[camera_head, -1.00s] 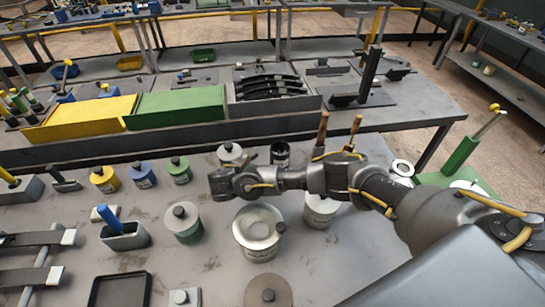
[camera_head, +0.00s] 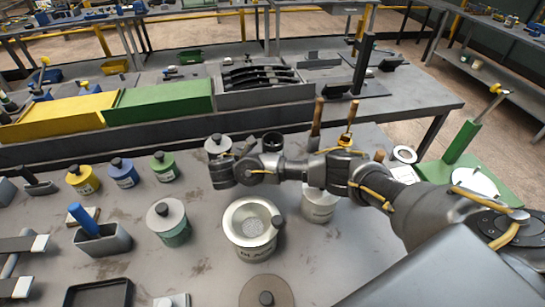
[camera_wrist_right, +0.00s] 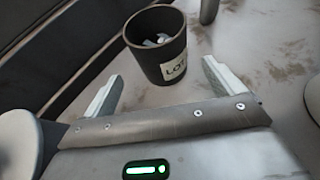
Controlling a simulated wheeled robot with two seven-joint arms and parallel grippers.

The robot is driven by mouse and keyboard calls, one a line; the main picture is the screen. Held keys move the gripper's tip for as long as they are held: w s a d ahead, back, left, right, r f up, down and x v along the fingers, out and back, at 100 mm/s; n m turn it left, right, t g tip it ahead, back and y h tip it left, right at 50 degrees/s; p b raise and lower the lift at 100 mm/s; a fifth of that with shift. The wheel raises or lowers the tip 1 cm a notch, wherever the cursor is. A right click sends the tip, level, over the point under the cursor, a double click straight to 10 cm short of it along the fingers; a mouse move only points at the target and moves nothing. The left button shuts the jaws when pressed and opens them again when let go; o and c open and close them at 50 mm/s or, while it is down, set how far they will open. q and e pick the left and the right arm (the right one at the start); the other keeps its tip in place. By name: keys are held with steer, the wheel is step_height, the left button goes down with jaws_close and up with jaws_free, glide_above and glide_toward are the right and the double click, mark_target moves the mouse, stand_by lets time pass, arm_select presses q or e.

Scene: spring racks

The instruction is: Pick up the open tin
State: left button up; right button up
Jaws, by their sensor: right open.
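A small dark open tin (camera_wrist_right: 158,50) with a white label reading "LOT" and small pale pieces inside stands upright in the right wrist view. In the head view, the dark tin (camera_head: 272,141) stands beyond my right arm, its lower part hidden. My right gripper (camera_wrist_right: 162,72) is open and empty, its pale fingers on either side of the tin's near side. The tin appears slightly ahead of the fingers; I cannot tell whether they touch it. A larger pale tin (camera_head: 249,242), also open at the top, stands nearer in the head view. My left gripper is out of view.
A white-lidded tin (camera_head: 217,146) stands just left of the dark tin. Yellow (camera_head: 82,179), blue (camera_head: 123,173) and green (camera_head: 164,167) lidded tins stand further left. Wooden handles (camera_head: 317,118) rise behind my arm. A raised ledge (camera_head: 150,143) runs along the back.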

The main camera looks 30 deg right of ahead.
mark_target(271, 151)
steer(key=shift+w+d+p, duration=0.2)
steer(key=shift+d+p, duration=0.15)
steer(key=shift+d, duration=0.2)
steer(key=p+x, duration=0.1)
steer(key=x, duration=0.3)
steer(key=shift+d+f, duration=0.2)
steer(key=shift+d, duration=0.05)
steer(key=c, duration=1.6)
